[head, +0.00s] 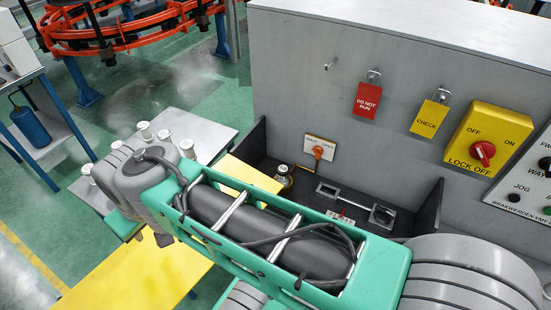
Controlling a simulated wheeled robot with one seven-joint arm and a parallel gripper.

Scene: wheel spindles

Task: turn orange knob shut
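The orange knob (318,152) sits on a small white label plate (321,141) low on the grey cabinet's front, above a dark recessed tray. The plate carries small lettering that I cannot read surely, and the knob's exact setting is too small to tell. My green and grey arm crosses the foreground below and left of the knob, apart from it in the picture. My gripper does not show; the arm's far grey joint lies at the left, and whatever is beyond it is hidden.
A brass-coloured fitting (284,176) and a metal bracket (356,205) stand in the dark tray (429,205). A red tag (368,100), a yellow tag (429,119) and a yellow lock-off box (489,138) are on the cabinet. White spools (187,148) stand on a table at left.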

